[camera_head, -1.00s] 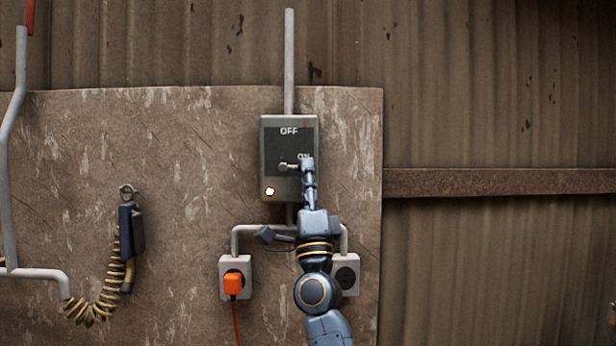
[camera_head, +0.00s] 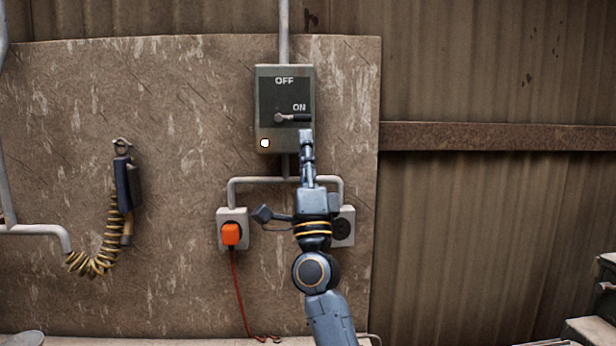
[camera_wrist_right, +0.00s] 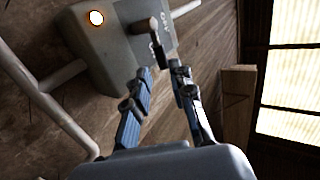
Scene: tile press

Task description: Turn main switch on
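The main switch is a grey box (camera_head: 262,105) with a dark face on the wall board, marked OFF above and ON below. Its lever (camera_head: 296,118) lies level, its black handle pointing right, just under the word ON. A round lamp (camera_head: 264,143) at the box's lower left glows; it also shows lit in the right wrist view (camera_wrist_right: 96,18). My right gripper (camera_head: 306,134) is just below the lever handle, seemingly clear of it. In the right wrist view its two fingers (camera_wrist_right: 160,73) are apart with nothing between them, and the lever handle (camera_wrist_right: 159,37) is beyond the tips. My left gripper is not in view.
Below the box are two sockets; the left socket (camera_head: 223,215) holds an orange plug (camera_head: 231,234), and the right socket (camera_head: 346,228) is partly behind my arm. A handset (camera_head: 128,185) with a coiled cord hangs at left. Conduits run along the board.

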